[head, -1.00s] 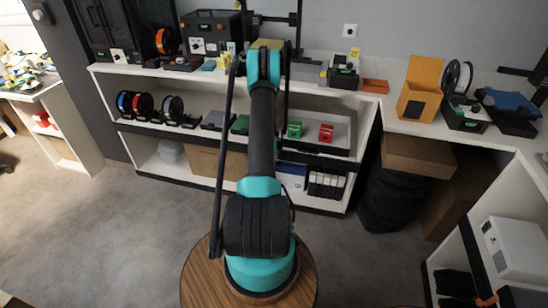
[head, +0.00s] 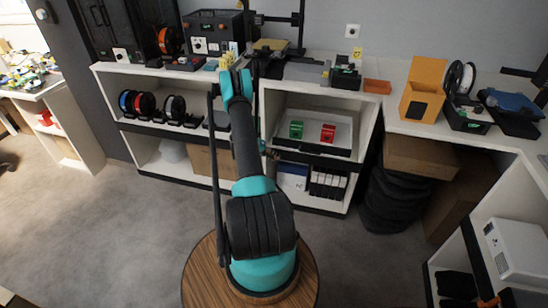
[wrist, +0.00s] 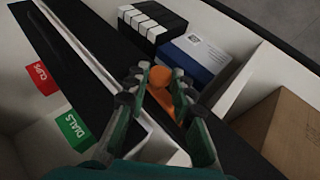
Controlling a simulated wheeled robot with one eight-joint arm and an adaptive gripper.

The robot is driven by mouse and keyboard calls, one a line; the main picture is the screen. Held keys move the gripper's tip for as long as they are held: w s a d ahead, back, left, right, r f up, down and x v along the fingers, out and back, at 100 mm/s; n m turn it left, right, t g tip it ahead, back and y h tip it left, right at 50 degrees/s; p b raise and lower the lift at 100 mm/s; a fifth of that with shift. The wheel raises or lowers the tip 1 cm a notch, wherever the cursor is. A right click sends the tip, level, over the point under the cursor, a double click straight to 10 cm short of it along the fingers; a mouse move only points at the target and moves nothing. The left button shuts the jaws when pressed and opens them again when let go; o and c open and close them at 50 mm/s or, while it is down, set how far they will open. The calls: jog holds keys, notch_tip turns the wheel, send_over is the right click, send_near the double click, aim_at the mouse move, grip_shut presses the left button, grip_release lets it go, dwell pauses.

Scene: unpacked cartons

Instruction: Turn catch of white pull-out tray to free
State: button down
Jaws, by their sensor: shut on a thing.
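The white pull-out tray (head: 312,133) is in the upper shelf bay in the head view, with a green bin (head: 296,129) and a red bin (head: 328,133) in it. An orange catch (wrist: 161,76) shows beside the tray's dark front edge. My gripper (wrist: 160,84) is shut on the catch, with a finger on each side of it. The catch's lower part and exact angle are hard to make out. In the head view my arm hides most of the gripper.
Below the tray in the wrist view are a blue-and-white box (wrist: 196,58), a row of black-and-white boxes (wrist: 150,22) and a brown carton (wrist: 283,135). Spools (head: 174,106) stand on the shelf to the left. The grey floor before the shelves is clear.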

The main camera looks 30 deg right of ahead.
jog(key=shift+f+g+h, duration=0.1)
jog(key=shift+g+h, duration=0.3)
jog(key=shift+h, duration=0.1)
jog(key=c, duration=1.3)
grip_release()
jog(key=shift+w, duration=0.1)
jog(key=shift+a, duration=0.1)
jog(key=v, duration=1.2)
